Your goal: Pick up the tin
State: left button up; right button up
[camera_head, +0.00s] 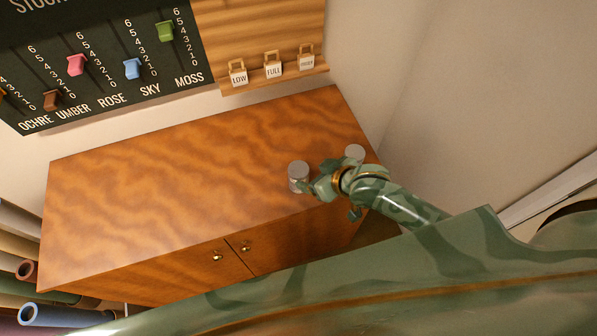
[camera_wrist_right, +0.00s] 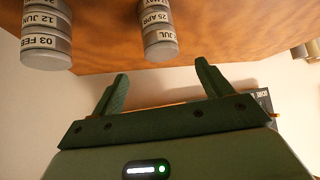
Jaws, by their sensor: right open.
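A second grey-topped tin (camera_head: 354,152) stands further right, partly behind my arm. My right gripper (camera_head: 313,188) is just right of the first tin. In the wrist view, the right gripper (camera_wrist_right: 162,82) has its green fingers wide apart with nothing between them. Another labelled cylinder (camera_wrist_right: 46,42) is at the upper left. My left gripper is not in view.
The cabinet top (camera_head: 170,190) is clear on its left and middle. A dark board with coloured sliders (camera_head: 100,60) and a wooden rack with tags (camera_head: 270,45) are on the wall behind. Rolled tubes (camera_head: 40,312) lie at the lower left. A wall is close on the right.

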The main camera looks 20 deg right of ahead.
aim_at(299, 169)
jog(key=b+x, duration=0.2)
jog(key=x, duration=0.7)
jog(key=shift+w+a, duration=0.2)
jog(key=shift+w, duration=0.05)
jog(key=shift+s+r, duration=0.1)
jog(key=shift+c, duration=0.4)
jog(key=c, duration=1)
